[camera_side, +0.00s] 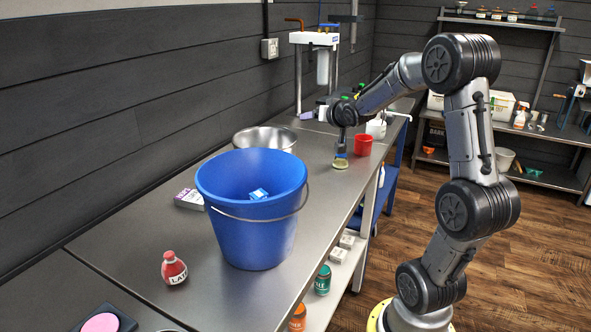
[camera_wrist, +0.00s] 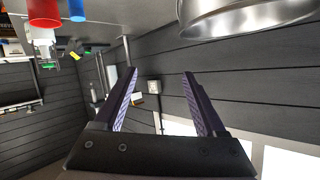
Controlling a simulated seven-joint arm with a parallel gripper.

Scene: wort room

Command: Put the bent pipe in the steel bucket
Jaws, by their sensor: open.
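A copper-brown bent pipe (camera_side: 294,21) shows at the top of the white filter unit by the wall, in the side view. In the wrist view a small brownish piece (camera_wrist: 137,99) near the wall box may be the same pipe; it is too small to be sure. The steel bucket (camera_side: 265,138), a wide shiny vessel, stands on the bench behind the blue bucket; its rim and side also show in the wrist view (camera_wrist: 235,18). My gripper (camera_side: 312,114) is above the far part of the bench, right of the steel bucket, pointing towards the wall. Its purple fingers (camera_wrist: 160,80) are apart and empty.
A large blue bucket (camera_side: 251,220) stands in front of the steel bucket. A red cup (camera_side: 363,145) and a blue-handled item with a pale green base (camera_side: 341,164) stand right of it. A red bottle (camera_side: 173,268) is near the front. Bench between is mostly clear.

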